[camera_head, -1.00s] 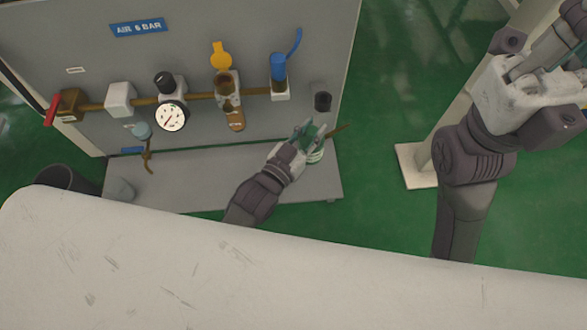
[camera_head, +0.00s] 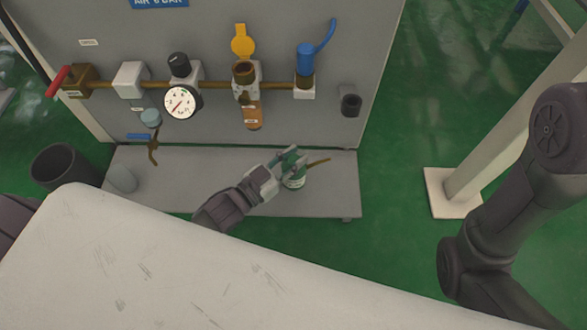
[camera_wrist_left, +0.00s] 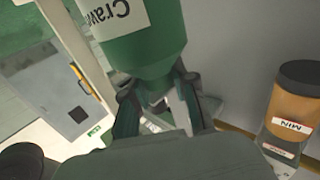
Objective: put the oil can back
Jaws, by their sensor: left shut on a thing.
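The oil can is green with a white label and a thin brown spout; in the head view the oil can (camera_head: 296,183) is over the grey shelf (camera_head: 330,195), its spout pointing right. I cannot tell whether its base touches the shelf. My left gripper (camera_head: 287,163) is shut on the can and hides part of it. In the left wrist view the can (camera_wrist_left: 140,45) fills the top centre, its label text upside down, between the fingers of my left gripper (camera_wrist_left: 160,105). My right gripper is out of view; only my right arm shows.
A dark cup-like holder (camera_head: 351,104) is on the panel's right side, above the can. A dark bin (camera_head: 62,165) stands left. A white surface (camera_head: 200,270) fills the foreground.

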